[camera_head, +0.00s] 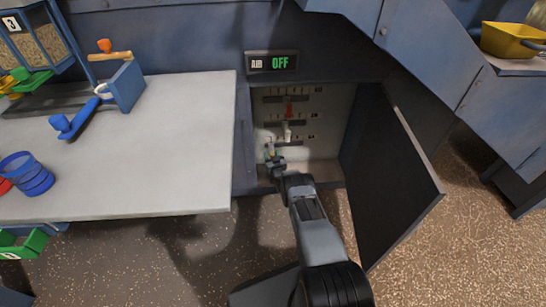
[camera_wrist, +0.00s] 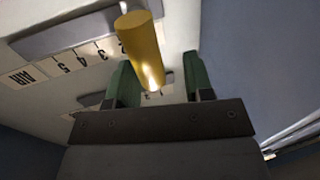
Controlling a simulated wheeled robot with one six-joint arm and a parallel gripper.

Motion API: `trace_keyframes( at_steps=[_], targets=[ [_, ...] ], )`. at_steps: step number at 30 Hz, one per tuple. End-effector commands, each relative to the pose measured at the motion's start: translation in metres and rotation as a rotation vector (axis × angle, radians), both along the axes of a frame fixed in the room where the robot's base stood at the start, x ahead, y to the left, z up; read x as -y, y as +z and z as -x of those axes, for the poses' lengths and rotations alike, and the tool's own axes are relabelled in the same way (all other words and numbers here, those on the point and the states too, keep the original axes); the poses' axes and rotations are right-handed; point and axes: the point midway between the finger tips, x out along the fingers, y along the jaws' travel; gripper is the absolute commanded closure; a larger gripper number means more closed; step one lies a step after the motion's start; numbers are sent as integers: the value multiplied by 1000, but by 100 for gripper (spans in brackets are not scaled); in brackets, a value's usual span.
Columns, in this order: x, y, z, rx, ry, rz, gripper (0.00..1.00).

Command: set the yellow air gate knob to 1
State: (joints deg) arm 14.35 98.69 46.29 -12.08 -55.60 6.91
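The yellow air gate knob (camera_wrist: 142,50) stands out large in the wrist view, at the right part of a scale with an AIR label (camera_wrist: 22,78) and the numbers 5, 4 and 3 readable; the number by the knob is mostly hidden. The yellow knob is small and partly hidden in the head view (camera_head: 271,150), inside the open cabinet. My gripper (camera_wrist: 159,80) is open, its two green fingers on either side of the knob's near end, with a gap visible on each side. I cannot tell how deep the knob sits between them. My gripper also shows in the head view (camera_head: 274,161).
Above it in the cabinet are a red knob (camera_head: 289,106) and a white knob (camera_head: 287,131) on their own slots. The cabinet door (camera_head: 388,175) hangs open at right. A pale table (camera_head: 150,165) stands at left.

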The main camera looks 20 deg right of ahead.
Motion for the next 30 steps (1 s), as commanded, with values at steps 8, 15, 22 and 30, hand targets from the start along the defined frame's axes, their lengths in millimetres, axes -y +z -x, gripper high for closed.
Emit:
trace_keyframes(
  at_steps=[8,15,22,30],
  targets=[
    [5,-1,1,-1,-7,0,47],
    [5,3,13,-3,-8,0,47],
    [0,5,57,-6,-6,0,47],
    [-6,2,108,-4,-3,0,47]
  ],
)
